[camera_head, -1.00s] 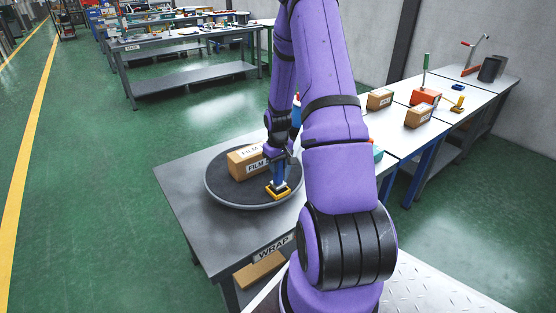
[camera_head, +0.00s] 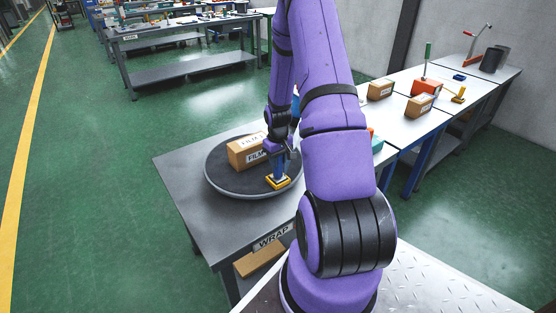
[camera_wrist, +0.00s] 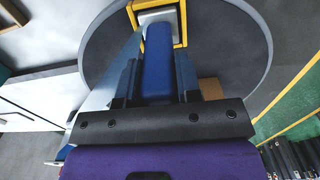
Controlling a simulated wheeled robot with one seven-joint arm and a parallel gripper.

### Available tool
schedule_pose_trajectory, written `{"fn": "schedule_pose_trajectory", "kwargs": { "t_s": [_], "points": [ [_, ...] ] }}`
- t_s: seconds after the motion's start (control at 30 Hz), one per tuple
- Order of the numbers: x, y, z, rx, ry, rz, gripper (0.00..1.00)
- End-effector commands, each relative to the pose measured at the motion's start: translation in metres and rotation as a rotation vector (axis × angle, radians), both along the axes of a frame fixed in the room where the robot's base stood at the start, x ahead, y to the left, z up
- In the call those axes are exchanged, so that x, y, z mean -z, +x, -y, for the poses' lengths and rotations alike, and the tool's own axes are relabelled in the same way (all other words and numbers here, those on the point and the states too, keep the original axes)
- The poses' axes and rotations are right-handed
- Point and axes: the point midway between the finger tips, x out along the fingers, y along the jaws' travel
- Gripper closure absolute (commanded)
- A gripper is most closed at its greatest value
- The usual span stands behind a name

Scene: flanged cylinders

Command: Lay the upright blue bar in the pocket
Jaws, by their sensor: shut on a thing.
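The blue bar (camera_head: 280,172) stands upright on the round grey turntable, with a yellow-edged piece (camera_head: 278,183) at its lower end. My gripper (camera_head: 281,152) is above it and shut on its upper part. In the wrist view the blue bar (camera_wrist: 159,62) runs between my two fingers (camera_wrist: 158,82), and its far end meets a light square block inside the yellow frame (camera_wrist: 183,22). I cannot tell whether the bar touches the turntable or hangs just above it. I cannot make out the pocket as a separate thing.
A cardboard box labelled FILM (camera_head: 246,151) stands on the turntable (camera_head: 222,184), close left of my gripper. The turntable rests on a grey table marked WRAP (camera_head: 190,205). White tables at the right hold cartons (camera_head: 419,106) and an orange block (camera_head: 428,88).

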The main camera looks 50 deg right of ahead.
Motion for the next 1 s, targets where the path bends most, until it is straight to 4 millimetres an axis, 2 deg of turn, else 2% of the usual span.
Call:
{"fn": "schedule_pose_trajectory", "kwargs": {
  "t_s": [0.87,0.9,1.0],
  "points": [
    [0.011,0.0,0.0,0.0,0.0,0.001,1.0],
    [0.011,0.0,0.0,0.0,0.0,0.001,0.66],
    [0.011,0.0,0.0,0.0,0.0,0.001,0.43]
  ]
}}
